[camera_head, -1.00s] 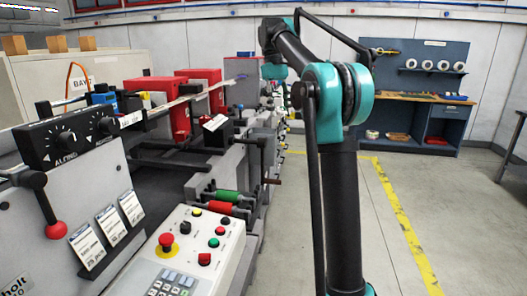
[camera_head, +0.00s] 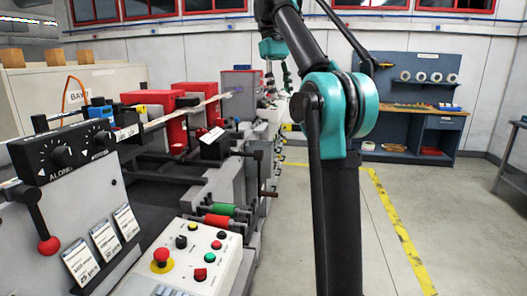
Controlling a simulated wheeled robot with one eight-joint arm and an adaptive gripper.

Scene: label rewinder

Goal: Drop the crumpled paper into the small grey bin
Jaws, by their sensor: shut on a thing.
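My arm (camera_head: 340,190) rises in the middle of the view and reaches away from me. My gripper (camera_head: 279,82) hangs at its far end, small and pointing down, in front of the far part of the machine. It is shut on a small pale thing, which appears to be the crumpled paper (camera_head: 273,104); its outline blends with the pale machine parts behind it. I cannot make out a small grey bin in this view.
The label machine fills the left, with a button panel (camera_head: 195,250), red units (camera_head: 160,98) and a lever with a red knob (camera_head: 48,245). Open floor with a yellow line (camera_head: 395,225) lies on the right. A blue workbench (camera_head: 415,130) stands at the back wall.

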